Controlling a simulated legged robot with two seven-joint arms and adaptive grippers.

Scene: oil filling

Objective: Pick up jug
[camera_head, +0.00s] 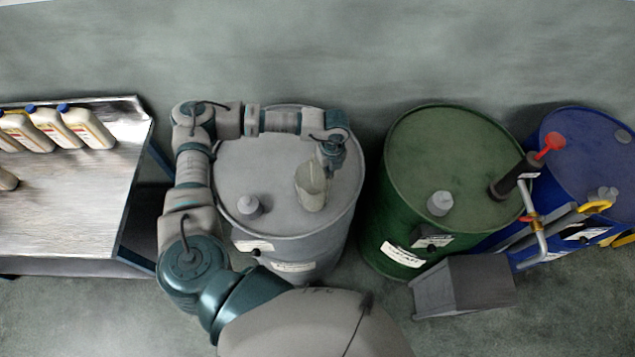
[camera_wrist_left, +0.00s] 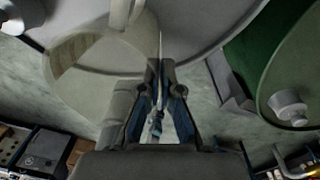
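The jug (camera_head: 312,190) is a pale, see-through beige vessel over the lid of the grey drum (camera_head: 240,165) in the head view. I cannot tell whether its base touches the lid. It also shows as a large translucent shape in the left wrist view (camera_wrist_left: 85,85). My left gripper (camera_head: 327,163) reaches down at the jug's upper edge. In the left wrist view its fingers (camera_wrist_left: 162,70) are close together beside the jug, with a thin edge between them. They look shut on the jug, though the contact is partly hidden. My right gripper is not in view.
A grey box (camera_head: 465,285) stands in front. A metal table (camera_head: 80,200) with several bottles (camera_head: 85,127) is at left.

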